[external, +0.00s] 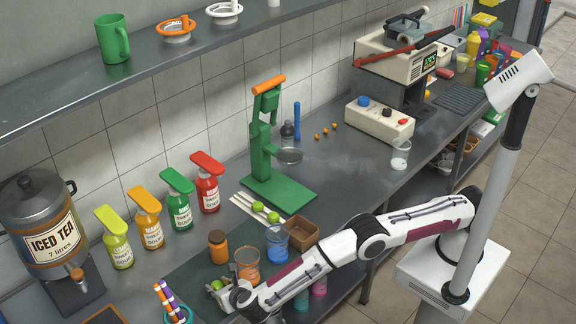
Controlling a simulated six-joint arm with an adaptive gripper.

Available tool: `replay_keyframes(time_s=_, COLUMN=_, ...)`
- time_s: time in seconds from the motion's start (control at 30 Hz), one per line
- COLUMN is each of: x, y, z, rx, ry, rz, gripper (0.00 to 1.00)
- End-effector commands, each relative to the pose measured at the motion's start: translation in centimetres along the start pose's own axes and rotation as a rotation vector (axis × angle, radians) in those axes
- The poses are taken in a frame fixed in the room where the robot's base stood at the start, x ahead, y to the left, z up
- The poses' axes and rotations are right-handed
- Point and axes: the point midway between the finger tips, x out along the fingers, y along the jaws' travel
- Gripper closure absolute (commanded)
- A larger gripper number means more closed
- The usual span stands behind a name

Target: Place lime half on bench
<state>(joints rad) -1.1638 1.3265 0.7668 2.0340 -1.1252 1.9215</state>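My gripper (212,291) is low over the dark mat (190,272) at the front of the steel bench (335,170). A small green piece, apparently a lime half (216,285), shows at its fingertips. The fingers are small and partly hidden by my wrist. I cannot tell whether they grip the piece or whether it touches the mat. Two green limes (258,206) lie by the base of the green press (262,150).
An orange-tinted glass (247,264), a blue glass (277,243) and an amber jar (218,246) stand close to my gripper. A brown box (301,233) is beside the blue glass. Syrup bottles (180,208) and an iced tea dispenser (45,225) stand further left.

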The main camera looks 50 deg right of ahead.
Motion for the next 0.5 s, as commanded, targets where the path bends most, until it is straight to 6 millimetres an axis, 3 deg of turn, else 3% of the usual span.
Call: replay_keyframes(time_s=0.5, x=-0.17, y=0.01, z=0.26, rx=0.000, ry=0.000, rz=0.000, gripper=0.87)
